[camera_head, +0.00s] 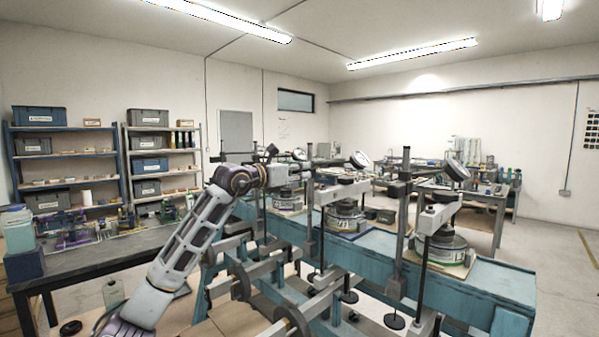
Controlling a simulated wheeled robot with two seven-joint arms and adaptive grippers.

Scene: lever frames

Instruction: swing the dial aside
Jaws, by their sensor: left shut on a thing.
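Several lever frames stand in a row on the blue bench, each with a round dial on top. The middle frame's dial (360,160) is tilted, white-faced with a dark rim. A nearer right dial (457,170) is also tilted, and a farther dial (299,154) shows just above my left gripper. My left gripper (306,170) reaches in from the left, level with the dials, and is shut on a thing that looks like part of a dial. Its fingertips are small and partly lost against the frame behind. My right gripper is not in view.
The blue bench (495,281) carries the frames, with posts, long levers and hanging weights crowding its front side. A dark table (95,262) with small items stands at left. Shelves (161,165) with bins line the back wall. Floor is clear at far right.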

